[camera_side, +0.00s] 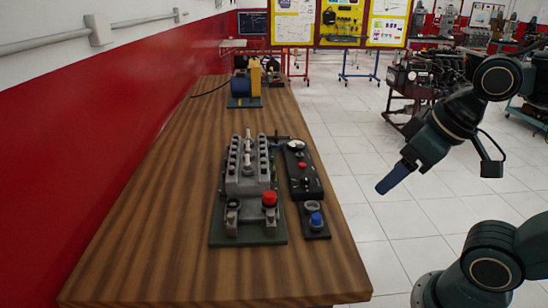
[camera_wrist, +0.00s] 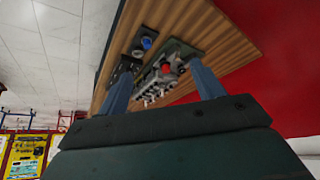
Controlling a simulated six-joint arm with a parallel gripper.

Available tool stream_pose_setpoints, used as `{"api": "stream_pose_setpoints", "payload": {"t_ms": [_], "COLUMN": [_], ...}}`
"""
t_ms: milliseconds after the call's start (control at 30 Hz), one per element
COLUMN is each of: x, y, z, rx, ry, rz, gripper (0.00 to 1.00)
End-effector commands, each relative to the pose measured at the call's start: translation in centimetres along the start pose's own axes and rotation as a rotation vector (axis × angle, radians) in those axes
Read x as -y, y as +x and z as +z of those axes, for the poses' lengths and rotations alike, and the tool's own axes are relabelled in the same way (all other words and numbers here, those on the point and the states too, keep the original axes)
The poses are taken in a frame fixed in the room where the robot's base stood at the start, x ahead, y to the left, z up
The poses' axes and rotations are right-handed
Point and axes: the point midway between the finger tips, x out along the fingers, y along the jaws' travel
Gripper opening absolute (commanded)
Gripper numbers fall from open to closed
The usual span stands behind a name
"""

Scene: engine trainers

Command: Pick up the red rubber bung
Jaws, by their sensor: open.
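The red rubber bung (camera_side: 269,198) sits on top of a cylinder at the front right of the engine trainer (camera_side: 248,178) on the wooden table. In the wrist view the red bung (camera_wrist: 166,68) shows small, between and beyond the two fingers. My gripper (camera_side: 382,190) hangs over the floor to the right of the table, apart from the bung. In the wrist view my gripper (camera_wrist: 160,82) has its two blue fingers wide apart with nothing between them.
A blue bung (camera_side: 316,219) sits on a small dark plate at the right of the trainer. A black control panel (camera_side: 302,170) with a gauge stands behind it. A blue and yellow machine (camera_side: 245,88) is at the table's far end. A red and white wall (camera_side: 110,130) runs along the left.

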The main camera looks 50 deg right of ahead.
Motion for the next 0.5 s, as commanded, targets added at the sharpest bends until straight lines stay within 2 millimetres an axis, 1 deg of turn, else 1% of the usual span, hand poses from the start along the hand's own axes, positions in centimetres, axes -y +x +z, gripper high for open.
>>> {"api": "stream_pose_setpoints", "payload": {"t_ms": [333,500], "x": [0.00,-0.01], "y": [-0.01,-0.02], "z": [-0.06,-0.79], "rx": [0.001,0.012], "ry": [0.001,0.021], "rz": [0.000,0.000], "gripper": [0.58,0.58]}}
